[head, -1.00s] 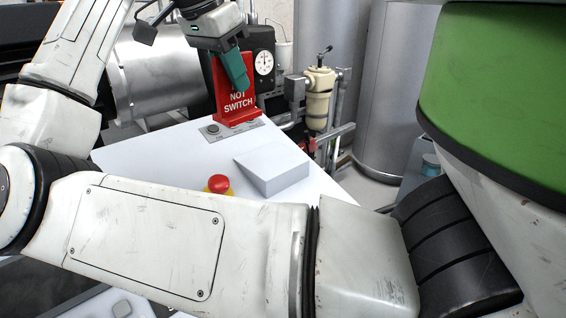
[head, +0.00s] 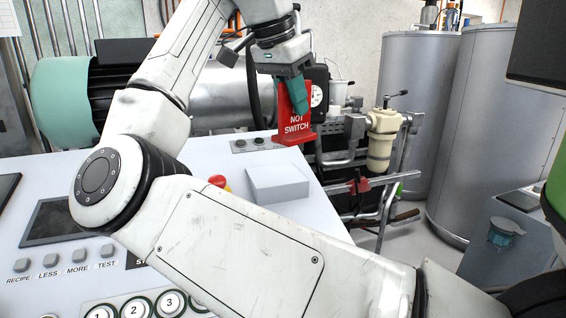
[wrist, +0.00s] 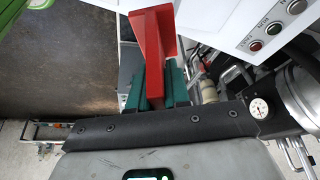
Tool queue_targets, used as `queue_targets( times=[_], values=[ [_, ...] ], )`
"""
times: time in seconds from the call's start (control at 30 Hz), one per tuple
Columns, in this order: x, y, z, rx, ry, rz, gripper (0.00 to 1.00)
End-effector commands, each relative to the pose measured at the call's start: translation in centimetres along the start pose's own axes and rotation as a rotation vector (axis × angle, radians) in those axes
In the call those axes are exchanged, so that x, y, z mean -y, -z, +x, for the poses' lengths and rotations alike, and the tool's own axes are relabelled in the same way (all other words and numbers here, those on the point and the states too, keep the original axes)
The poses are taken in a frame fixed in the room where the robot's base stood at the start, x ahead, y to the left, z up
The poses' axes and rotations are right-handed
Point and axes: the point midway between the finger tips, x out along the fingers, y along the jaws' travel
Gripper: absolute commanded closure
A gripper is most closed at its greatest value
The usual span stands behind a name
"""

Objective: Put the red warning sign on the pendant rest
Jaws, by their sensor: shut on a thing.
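The red warning sign (head: 296,127), an upright red plate on a foot with white "NOT SWITCH" lettering, shows at the console's far right corner in the head view. My gripper (head: 295,98) has its teal fingers shut on the sign's upper part from above. In the wrist view the sign (wrist: 152,55) stands between the two fingers (wrist: 154,88), its foot pointing away, clear of the console panel to the right. The gap under the foot is hard to judge. A pale grey sloped block (head: 278,181) on the console looks like the pendant rest; its top is bare.
The white console (head: 315,205) carries a red mushroom button (head: 219,182) and several keys. A pipe stand with a cream filter (head: 382,140) is beyond its right edge. Tall grey tanks (head: 480,130) stand behind. My arm crosses the foreground.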

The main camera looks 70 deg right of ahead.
Motion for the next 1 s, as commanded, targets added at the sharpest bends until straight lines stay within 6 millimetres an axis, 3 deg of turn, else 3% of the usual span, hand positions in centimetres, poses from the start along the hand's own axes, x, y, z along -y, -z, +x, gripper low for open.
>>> queue_targets(
  times=[0.3,0.5,0.87,1.0],
  values=[
    [6.6,1.4,3.8,0.003,-0.003,-0.005,1.00],
    [9.2,1.0,7.4,0.002,-0.003,-0.001,1.00],
    [11.0,0.8,10.0,0.002,-0.002,0.000,1.00],
    [11.2,0.0,11.9,0.002,-0.002,0.000,1.00]
  ],
)
